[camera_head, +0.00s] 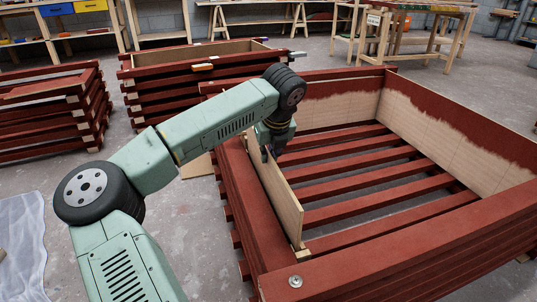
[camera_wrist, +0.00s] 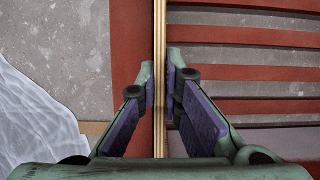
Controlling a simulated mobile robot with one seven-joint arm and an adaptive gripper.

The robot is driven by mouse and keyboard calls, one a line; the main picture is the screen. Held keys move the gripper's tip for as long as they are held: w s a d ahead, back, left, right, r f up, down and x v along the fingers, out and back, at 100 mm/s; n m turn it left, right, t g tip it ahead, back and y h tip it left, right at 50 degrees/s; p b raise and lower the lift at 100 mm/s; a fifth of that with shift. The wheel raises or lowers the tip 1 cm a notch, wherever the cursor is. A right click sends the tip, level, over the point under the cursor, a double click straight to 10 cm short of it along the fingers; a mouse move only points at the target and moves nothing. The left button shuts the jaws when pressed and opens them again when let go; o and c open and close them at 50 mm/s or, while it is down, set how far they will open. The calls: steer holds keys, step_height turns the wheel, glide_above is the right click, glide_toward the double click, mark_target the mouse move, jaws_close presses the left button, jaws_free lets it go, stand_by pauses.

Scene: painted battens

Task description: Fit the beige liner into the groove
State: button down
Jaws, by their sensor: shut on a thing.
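The beige liner (camera_head: 278,194) is a thin, pale wooden board standing on edge along the left inner side of the red batten frame (camera_head: 420,245). In the wrist view its top edge (camera_wrist: 160,40) runs as a narrow striped line up the middle. My gripper (camera_head: 270,150) is above the liner's far part, its pads closed on both faces, as the wrist view (camera_wrist: 160,88) shows. The liner's near end is by the front corner of the frame. The groove is hidden, so I cannot tell whether the liner's lower edge is in it.
Red slats (camera_head: 375,185) with gaps span the frame's floor. Part-painted panels (camera_head: 455,135) line its back and right sides. More red frames stand behind (camera_head: 200,70) and at left (camera_head: 50,110). A translucent sheet (camera_head: 20,240) lies on the floor at left.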

mark_target(274, 161)
steer(key=shift+f+b, duration=3.35)
steer(key=shift+f, duration=0.95)
steer(key=c, duration=1.7)
jaws_free()
steer(key=shift+o, duration=0.2)
steer(key=v, duration=1.2)
steer(key=shift+d, duration=0.1)
